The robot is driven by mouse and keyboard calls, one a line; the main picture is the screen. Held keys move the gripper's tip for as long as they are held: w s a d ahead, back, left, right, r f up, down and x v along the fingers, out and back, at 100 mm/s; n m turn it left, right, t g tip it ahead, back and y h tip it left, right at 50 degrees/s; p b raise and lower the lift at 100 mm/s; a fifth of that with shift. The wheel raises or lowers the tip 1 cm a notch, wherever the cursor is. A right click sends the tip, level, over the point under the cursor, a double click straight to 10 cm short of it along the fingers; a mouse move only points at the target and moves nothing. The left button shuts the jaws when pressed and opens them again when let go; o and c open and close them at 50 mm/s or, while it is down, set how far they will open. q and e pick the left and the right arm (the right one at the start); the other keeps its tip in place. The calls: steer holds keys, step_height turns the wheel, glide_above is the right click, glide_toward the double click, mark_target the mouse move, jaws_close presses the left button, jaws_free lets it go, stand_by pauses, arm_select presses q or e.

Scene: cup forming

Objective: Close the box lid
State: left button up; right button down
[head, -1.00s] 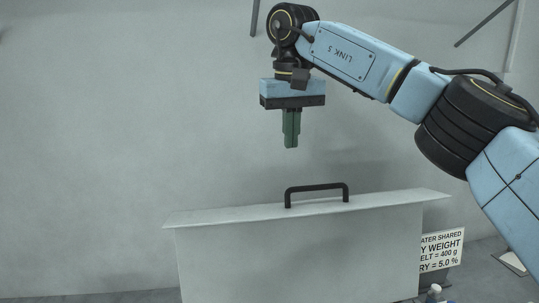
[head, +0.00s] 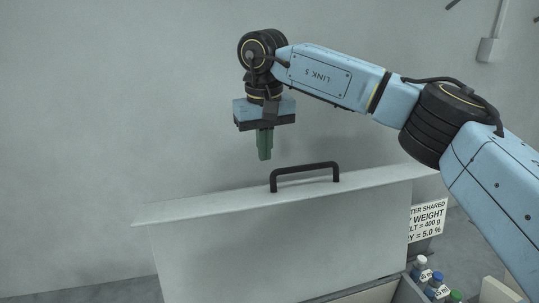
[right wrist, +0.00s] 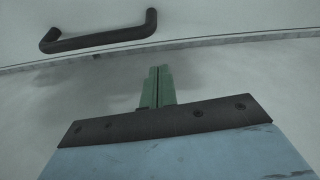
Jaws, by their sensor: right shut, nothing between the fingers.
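The box lid (head: 285,235) is a large grey panel standing upright in the head view, with a narrow flange along its upper edge. A black handle (head: 305,168) stands on that flange. My right gripper (head: 265,158) points down with its green fingers shut and empty, just left of the handle in the picture and apart from it. In the right wrist view, the shut fingers (right wrist: 158,70) point toward the lid's edge, with the handle (right wrist: 100,35) at the upper left. Part of the box (head: 375,292) shows below the lid. My left gripper is out of view.
Several small bottles (head: 435,283) with blue, white and green caps stand at the lower right. A white sign with printed weights (head: 427,220) stands behind them. A plain grey wall (head: 90,100) fills the back. Space left of my right gripper is clear.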

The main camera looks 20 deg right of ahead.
steer(key=shift+s+f, duration=0.25)
steer(key=shift+s, duration=0.45)
steer(key=shift+s+f, duration=0.2)
steer(key=shift+s, duration=0.5)
